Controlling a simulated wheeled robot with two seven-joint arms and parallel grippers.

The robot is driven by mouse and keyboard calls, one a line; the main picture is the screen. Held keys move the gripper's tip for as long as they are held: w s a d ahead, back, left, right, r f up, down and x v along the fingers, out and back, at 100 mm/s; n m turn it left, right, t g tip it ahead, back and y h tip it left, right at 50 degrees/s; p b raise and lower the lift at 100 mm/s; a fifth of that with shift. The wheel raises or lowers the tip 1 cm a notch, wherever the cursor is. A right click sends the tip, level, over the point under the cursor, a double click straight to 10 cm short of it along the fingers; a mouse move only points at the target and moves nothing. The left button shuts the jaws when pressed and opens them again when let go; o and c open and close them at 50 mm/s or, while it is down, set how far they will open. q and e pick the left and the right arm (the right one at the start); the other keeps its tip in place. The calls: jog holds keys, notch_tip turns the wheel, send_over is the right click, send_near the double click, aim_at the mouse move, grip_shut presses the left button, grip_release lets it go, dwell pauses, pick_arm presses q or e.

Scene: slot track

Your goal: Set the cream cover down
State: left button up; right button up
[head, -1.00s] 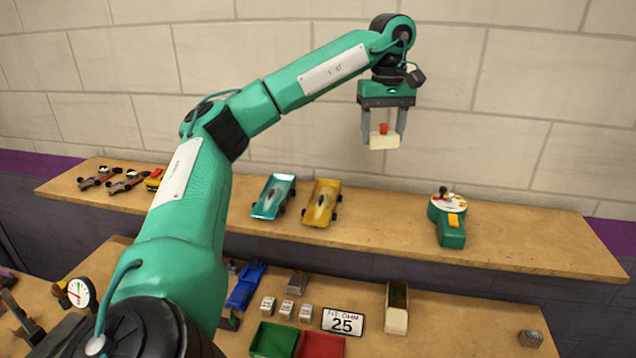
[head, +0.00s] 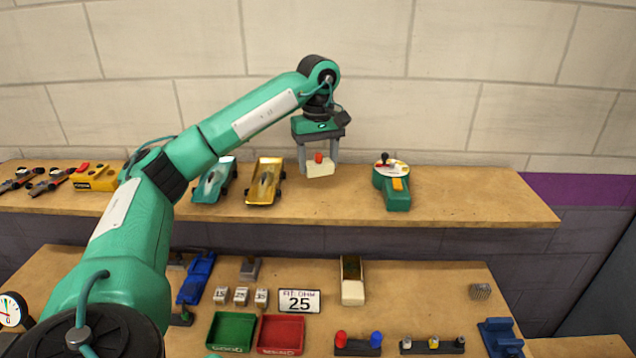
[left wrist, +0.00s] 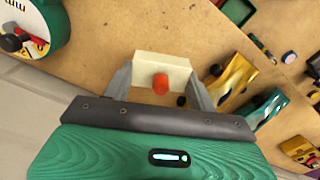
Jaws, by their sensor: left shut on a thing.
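My left gripper (head: 319,166) is shut on the cream cover (head: 318,172), a small pale block with a red knob on top. One finger is on each side of it. The cover is level, over the back of the upper wooden shelf (head: 460,207); I cannot tell whether it touches the wood. In the left wrist view the cover (left wrist: 140,68) is between the fingers of the left gripper (left wrist: 158,88), with bare wood beyond it. My right gripper is not in view.
On the shelf a gold car (head: 265,182) and a teal car (head: 213,182) stand left of the cover; a green controller (head: 393,188) stands to its right. Between is bare wood. A brick wall rises behind. The lower bench holds an open cream box (head: 352,292) and green and red trays.

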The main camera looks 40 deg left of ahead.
aim_at(318, 193)
pick_arm(q)
jog(key=shift+f, duration=0.55)
notch_tip(318, 193, down, 4)
jog(key=shift+f+p, duration=0.15)
jog(key=shift+p, duration=0.6)
jog(key=shift+f, duration=0.1)
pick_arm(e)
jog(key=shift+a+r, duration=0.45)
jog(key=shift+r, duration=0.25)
pick_arm(q)
jog(key=shift+f, duration=0.15)
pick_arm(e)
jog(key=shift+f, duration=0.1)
pick_arm(q)
jog(key=o, duration=1)
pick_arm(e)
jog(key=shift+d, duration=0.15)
